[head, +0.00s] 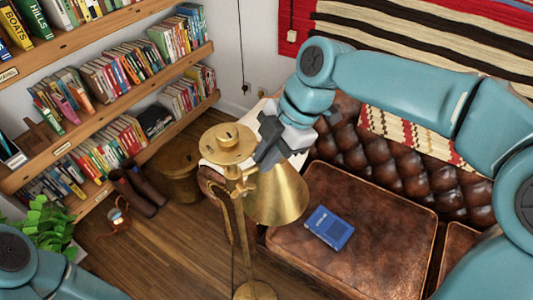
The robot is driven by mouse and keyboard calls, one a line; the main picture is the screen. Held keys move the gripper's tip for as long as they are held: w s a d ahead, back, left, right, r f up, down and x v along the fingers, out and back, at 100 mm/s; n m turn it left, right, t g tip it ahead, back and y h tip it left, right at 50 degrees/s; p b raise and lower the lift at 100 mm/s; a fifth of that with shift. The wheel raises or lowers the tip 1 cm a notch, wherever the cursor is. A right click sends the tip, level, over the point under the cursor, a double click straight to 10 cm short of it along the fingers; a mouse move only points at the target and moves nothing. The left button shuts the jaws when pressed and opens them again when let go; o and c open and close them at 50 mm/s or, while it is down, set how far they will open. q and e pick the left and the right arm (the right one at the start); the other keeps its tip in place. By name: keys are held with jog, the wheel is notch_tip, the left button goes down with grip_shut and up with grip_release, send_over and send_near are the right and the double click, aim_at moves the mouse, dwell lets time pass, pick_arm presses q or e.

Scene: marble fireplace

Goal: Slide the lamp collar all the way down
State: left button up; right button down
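A brass floor lamp stands in the middle of the head view, with a cone-shaped shade (280,197) tilted down to the right. A round brass disc (227,142) tops its upright pole (241,235). Small brass fittings (238,187) sit on the pole below the disc; I cannot tell surely which is the collar. My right gripper (262,155), dark grey, reaches in from the upper right, beside the disc and above the shade. Its fingertips overlap the lamp's fittings, so its opening and any contact are unclear. Only part of my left arm shows at lower left; its gripper is out of view.
A brown tufted leather sofa (345,225) with a blue book (329,228) on its seat is to the right. A wooden bookshelf (110,110) fills the left. A plant (40,232) and brown boots (135,192) stand near it. Wooden floor (150,255) is open left of the lamp.

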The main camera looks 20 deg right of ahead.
notch_tip(320, 180, down, 32)
jog(key=b, duration=2.8)
jog(key=shift+s+f, duration=0.15)
jog(key=shift+f, duration=0.2)
jog(key=c, duration=1.4)
grip_release()
jog(key=shift+o, duration=1.4)
jog(key=shift+a, duration=0.1)
